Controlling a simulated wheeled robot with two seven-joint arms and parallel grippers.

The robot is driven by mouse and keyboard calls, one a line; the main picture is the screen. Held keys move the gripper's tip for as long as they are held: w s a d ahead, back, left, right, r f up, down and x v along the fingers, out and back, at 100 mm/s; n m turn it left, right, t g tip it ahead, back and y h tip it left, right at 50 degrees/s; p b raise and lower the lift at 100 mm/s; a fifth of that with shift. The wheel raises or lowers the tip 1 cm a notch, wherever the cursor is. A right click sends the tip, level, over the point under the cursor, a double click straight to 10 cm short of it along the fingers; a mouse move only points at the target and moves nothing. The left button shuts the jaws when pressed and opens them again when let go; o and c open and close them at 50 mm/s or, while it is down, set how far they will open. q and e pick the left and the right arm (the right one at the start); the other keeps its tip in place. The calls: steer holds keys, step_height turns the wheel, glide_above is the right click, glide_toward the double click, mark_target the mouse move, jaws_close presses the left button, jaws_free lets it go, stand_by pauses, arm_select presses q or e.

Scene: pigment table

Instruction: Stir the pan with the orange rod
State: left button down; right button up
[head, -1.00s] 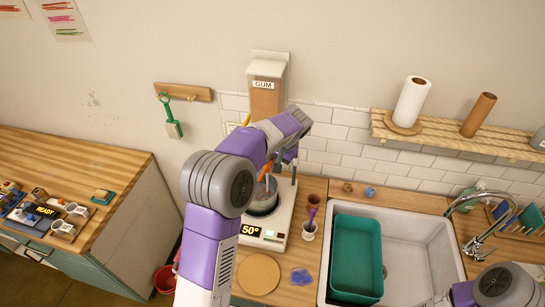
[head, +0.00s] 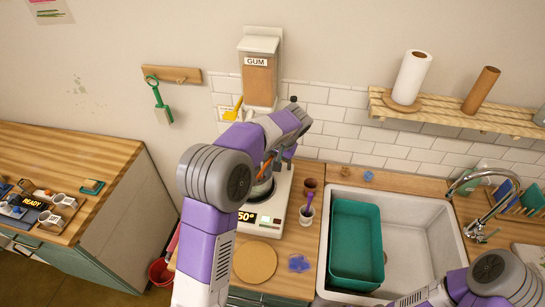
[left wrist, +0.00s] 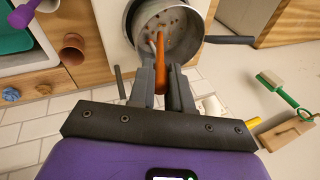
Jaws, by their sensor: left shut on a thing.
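The pan (head: 262,194) stands on a white hot plate (head: 279,205) with a display reading 50°. In the left wrist view the round grey pan (left wrist: 190,12) shows speckled contents, with its dark handle pointing right. My left gripper (left wrist: 160,84) is shut on the orange rod (left wrist: 161,62). The rod reaches over the pan's opening. I cannot tell whether its tip touches the contents. In the head view the rod (head: 264,167) shows just above the pan, and my left arm hides most of the gripper. My right gripper is out of view; only its arm shows at the lower right.
A gum dispenser (head: 259,75) hangs behind the hot plate. Right of it stand a brown cup (head: 310,184) and a cup with a purple tool (head: 306,214). A teal tub (head: 356,280) sits in the sink (head: 410,225). A round board (head: 255,262) lies in front.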

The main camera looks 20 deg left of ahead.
mark_target(266, 165)
arm_select(q)
steer(key=shift+b+x, duration=1.5)
steer(key=shift+x, duration=1.4)
